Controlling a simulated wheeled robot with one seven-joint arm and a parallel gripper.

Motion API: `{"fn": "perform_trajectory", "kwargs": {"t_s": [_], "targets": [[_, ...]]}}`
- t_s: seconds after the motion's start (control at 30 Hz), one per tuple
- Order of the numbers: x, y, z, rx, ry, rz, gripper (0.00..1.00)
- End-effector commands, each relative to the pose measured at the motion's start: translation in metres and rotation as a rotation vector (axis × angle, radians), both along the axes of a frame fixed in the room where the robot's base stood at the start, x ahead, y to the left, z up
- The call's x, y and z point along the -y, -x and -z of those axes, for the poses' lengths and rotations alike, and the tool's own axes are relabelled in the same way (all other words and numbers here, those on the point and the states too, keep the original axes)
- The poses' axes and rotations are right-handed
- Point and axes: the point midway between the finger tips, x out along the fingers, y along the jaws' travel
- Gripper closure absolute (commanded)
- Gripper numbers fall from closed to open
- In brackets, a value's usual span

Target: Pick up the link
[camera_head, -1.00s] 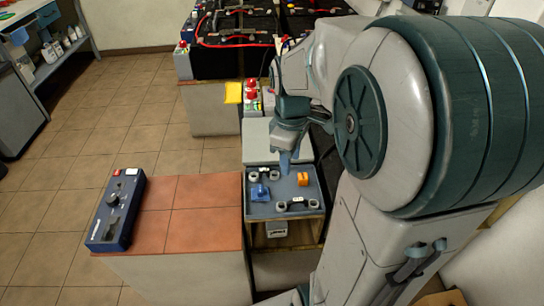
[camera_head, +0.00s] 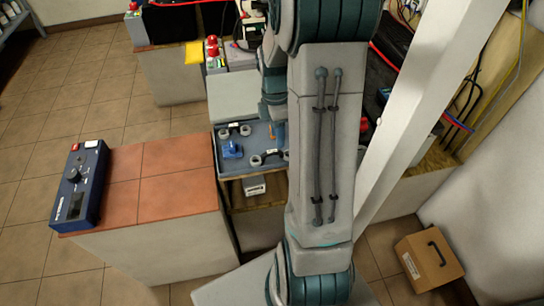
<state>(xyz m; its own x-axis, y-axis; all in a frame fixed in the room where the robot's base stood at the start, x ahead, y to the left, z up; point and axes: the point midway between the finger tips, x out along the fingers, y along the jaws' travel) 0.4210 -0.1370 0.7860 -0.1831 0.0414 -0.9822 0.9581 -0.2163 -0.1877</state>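Two dark link bars with pale ring ends lie on a blue-grey tray (camera_head: 222,168). The far link (camera_head: 232,131) is near the tray's back edge. The near link (camera_head: 268,158) is near its front edge, with its right end close to my arm's outline. My own arm covers the tray's right side. The teal end of my arm (camera_head: 274,108) shows just behind the tray's right part; my fingers are hidden behind the arm, so whether they are open or hold anything does not show.
A blue control box (camera_head: 82,186) lies on the red-tiled counter (camera_head: 165,180) at left. A cardboard box (camera_head: 428,260) stands on the floor at right. The floor at left is clear.

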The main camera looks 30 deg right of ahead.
Motion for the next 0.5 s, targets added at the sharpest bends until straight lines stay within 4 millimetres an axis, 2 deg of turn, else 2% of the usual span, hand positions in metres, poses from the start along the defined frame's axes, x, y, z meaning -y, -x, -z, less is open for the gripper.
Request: {"fn": "perform_trajectory", "kwargs": {"t_s": [0.17, 0.4, 0.5], "targets": [[-0.001, 0.002, 0.012, -0.001, 0.000, 0.000, 0.60], [-0.005, 0.007, 0.048, -0.003, -0.001, -0.001, 0.60], [-0.005, 0.009, 0.056, -0.001, 0.000, 0.000, 0.60]]}}
